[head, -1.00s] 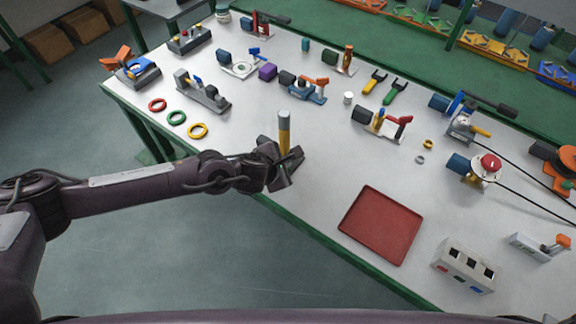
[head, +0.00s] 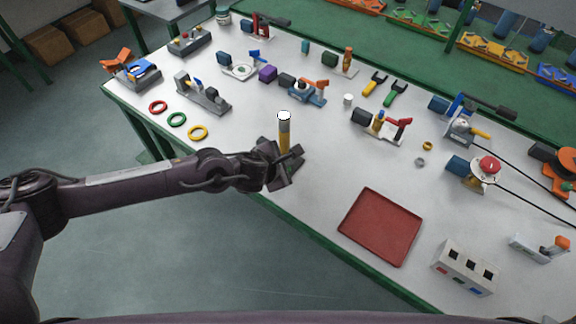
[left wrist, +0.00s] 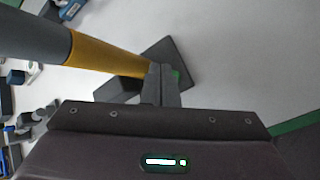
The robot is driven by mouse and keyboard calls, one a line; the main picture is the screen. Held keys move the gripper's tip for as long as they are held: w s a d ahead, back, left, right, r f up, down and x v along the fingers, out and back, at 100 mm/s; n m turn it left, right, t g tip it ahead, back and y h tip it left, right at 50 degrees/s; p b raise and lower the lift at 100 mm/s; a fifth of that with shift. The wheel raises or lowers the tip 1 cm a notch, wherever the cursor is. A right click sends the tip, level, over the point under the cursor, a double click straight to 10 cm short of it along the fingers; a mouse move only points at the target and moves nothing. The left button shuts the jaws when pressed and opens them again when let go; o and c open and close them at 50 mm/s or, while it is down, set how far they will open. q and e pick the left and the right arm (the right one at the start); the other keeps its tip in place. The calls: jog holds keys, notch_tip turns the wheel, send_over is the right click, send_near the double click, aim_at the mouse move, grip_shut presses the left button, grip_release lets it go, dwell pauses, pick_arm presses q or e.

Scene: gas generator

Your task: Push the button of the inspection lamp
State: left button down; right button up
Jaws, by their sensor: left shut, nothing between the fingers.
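The inspection lamp (head: 285,137) stands upright near the table's front edge, with a yellow body, a grey upper part and a dark base. Its top face shows bright white in the head view. My left gripper (head: 291,157) is shut and empty, low beside the lamp and over its base. In the left wrist view the lamp's yellow body (left wrist: 105,57) slants in from the upper left, and the shut fingertips (left wrist: 162,72) are at the dark base (left wrist: 178,58). A bit of green shows beside the fingertips; whether they touch it is hard to tell. My right gripper is not seen.
A red tray (head: 380,227) lies to the right, with a grey box with square holes (head: 465,267) beyond it. Several tools and fixtures stand farther back.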

aim_at(285, 148)
pick_arm(q)
jog(key=shift+r, duration=0.15)
notch_tip(285, 148, up, 6)
jog(key=p, duration=0.3)
jog(key=shift+p, duration=0.4)
dwell(0.4)
